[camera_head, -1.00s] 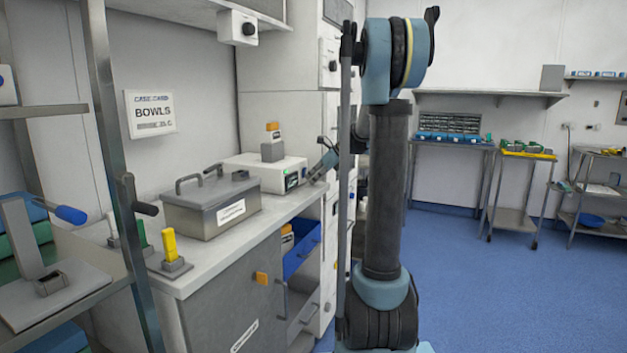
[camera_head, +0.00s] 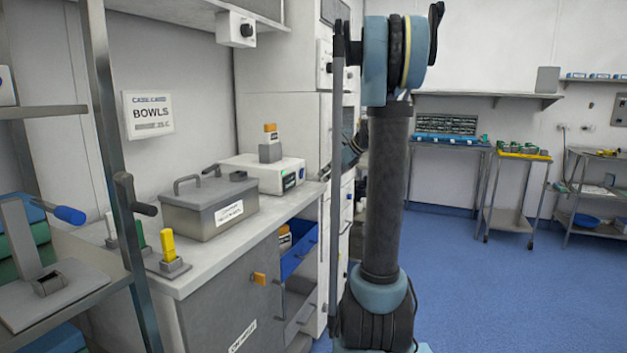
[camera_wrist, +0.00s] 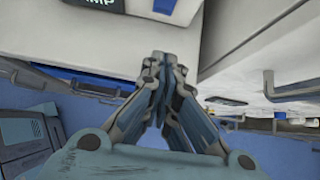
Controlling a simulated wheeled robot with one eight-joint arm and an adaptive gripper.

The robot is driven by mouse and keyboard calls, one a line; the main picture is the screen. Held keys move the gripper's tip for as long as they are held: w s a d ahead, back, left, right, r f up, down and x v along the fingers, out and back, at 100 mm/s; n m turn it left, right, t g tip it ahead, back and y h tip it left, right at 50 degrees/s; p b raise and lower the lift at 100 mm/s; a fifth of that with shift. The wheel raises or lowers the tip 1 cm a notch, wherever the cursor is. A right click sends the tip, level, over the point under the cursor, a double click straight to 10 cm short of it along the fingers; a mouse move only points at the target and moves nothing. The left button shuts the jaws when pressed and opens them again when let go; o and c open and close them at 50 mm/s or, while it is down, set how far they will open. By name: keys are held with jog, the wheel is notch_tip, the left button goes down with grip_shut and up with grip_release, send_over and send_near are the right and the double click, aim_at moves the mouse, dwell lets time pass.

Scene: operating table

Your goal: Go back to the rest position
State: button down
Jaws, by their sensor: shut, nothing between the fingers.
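My gripper (camera_wrist: 160,62) shows in the wrist view with its fingertips together and nothing between them. It points toward a pale counter or cabinet surface (camera_wrist: 205,42), and I cannot tell how far off that is. In the head view my upright arm stands in the middle, and the gripper is hidden behind it, with only a small dark part of the arm's end showing at its left edge.
A counter (camera_head: 185,277) on the left carries a grey lidded box (camera_head: 208,205) and a white device (camera_head: 262,175). A blue drawer (camera_head: 298,250) is open below. A metal shelf rack (camera_head: 110,180) stands nearer. Blue floor (camera_head: 480,290) is clear on the right.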

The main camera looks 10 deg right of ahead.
jog(key=s+f+v, duration=0.1)
jog(key=v, duration=0.5)
jog(key=s+a+f+n+g+h, duration=0.1)
jog(key=s+a+f+n, duration=0.2)
jog(key=s, duration=0.4)
jog(key=s+f+n+h, duration=0.1)
jog(key=s+f+n, duration=0.1)
jog(key=s+n, duration=0.4)
jog(key=s+a+f+n+g+h, duration=0.1)
jog(key=s+a+f+n+h, duration=0.15)
jog(key=s, duration=0.55)
jog(key=s+d+f+n+h, duration=0.3)
jog(key=s+f+n, duration=1)
jog(key=s+f, duration=0.2)
jog(key=shift+s, duration=1.2)
jog(key=shift+w+f, duration=0.25)
jog(key=shift+w, duration=0.15)
